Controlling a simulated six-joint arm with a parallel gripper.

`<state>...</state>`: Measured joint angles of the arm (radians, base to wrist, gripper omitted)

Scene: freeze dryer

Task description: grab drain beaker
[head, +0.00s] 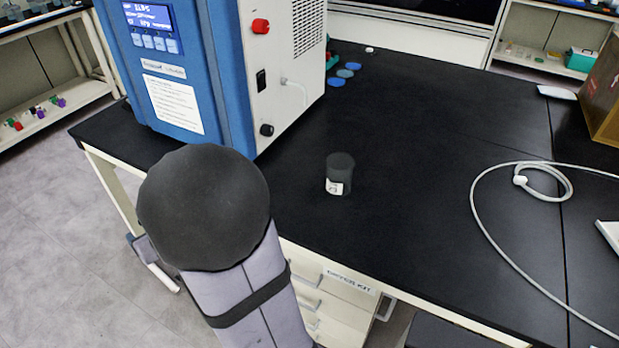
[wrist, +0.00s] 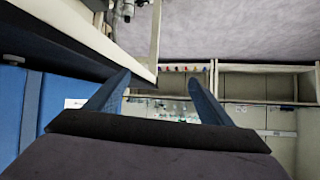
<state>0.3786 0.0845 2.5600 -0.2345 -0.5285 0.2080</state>
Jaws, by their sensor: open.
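A small dark cylindrical beaker (head: 340,165) with a white label stands upright on the black bench top in the head view, right of the freeze dryer. It looks like the drain beaker. My gripper (wrist: 160,84) shows in the wrist view with its two blue fingers spread apart and nothing between them. The beaker is not in the wrist view, and the gripper fingers are not visible in the head view. The freeze dryer (head: 281,75) is a blue and white box with a lit display. A thin tube hangs from a port on its white side.
Blue round caps (head: 345,73) lie beside the dryer at the back. A white cable (head: 484,218) loops over the right of the bench (head: 420,120). A brown box (head: 605,100) stands at far right. The bench around the beaker is clear.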

